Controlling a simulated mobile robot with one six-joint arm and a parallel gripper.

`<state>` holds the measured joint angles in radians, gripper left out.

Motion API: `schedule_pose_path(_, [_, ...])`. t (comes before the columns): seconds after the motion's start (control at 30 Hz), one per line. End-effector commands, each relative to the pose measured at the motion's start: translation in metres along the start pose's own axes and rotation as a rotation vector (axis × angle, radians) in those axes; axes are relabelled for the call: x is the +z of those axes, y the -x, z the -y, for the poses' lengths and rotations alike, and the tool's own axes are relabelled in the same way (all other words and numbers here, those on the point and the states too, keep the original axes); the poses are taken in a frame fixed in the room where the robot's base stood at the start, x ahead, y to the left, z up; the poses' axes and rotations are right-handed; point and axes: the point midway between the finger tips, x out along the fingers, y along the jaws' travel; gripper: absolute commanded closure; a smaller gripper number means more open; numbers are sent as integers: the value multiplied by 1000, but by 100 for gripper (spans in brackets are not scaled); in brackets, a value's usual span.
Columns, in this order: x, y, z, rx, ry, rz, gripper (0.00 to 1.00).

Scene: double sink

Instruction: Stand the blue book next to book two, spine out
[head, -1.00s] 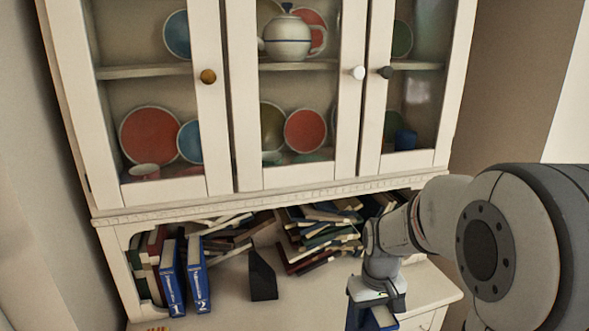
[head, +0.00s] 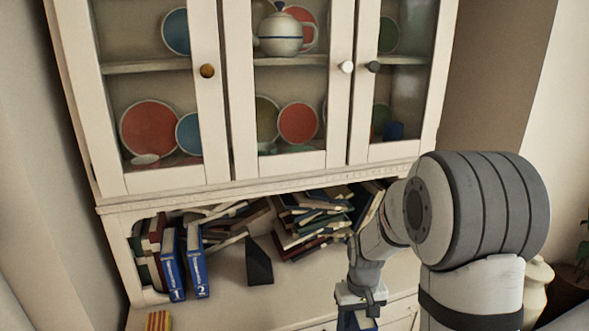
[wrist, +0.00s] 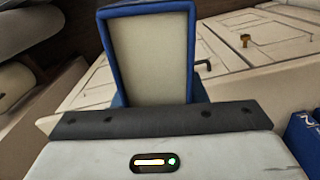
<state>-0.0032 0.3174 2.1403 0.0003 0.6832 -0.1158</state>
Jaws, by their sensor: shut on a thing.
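My gripper (head: 360,298) is at the lower right of the head view, in front of the cabinet's counter. It is shut on the blue book (head: 352,320), which is cut off by the bottom edge there. In the wrist view the blue book (wrist: 107,50) shows its blue cover edges around pale pages, beyond the gripper's dark bar. Book two (head: 195,262) stands upright on the counter at the left, its blue spine marked 2 facing out. Book one (head: 171,265) stands just left of it, marked 1. Which way the held book's spine faces is hidden.
A black bookend (head: 259,262) stands right of book two, with a gap between them. Loose books (head: 310,222) lie piled behind on the counter. A red and yellow striped thing (head: 158,321) is at the lower left. Glass doors (head: 290,90) are above.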

Motion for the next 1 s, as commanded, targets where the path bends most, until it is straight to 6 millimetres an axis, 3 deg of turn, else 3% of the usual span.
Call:
schedule_pose_path(0.2, [-22, -59, -2, -1, -67, 5, 100])
schedule_pose_path(0.4, [-31, -94, -3, 0, -107, 1, 100])
schedule_pose_path(0.6, [-34, -104, -3, 0, -121, -1, 100])
schedule_pose_path(1.0, [-33, -104, -5, 0, -119, -1, 100])
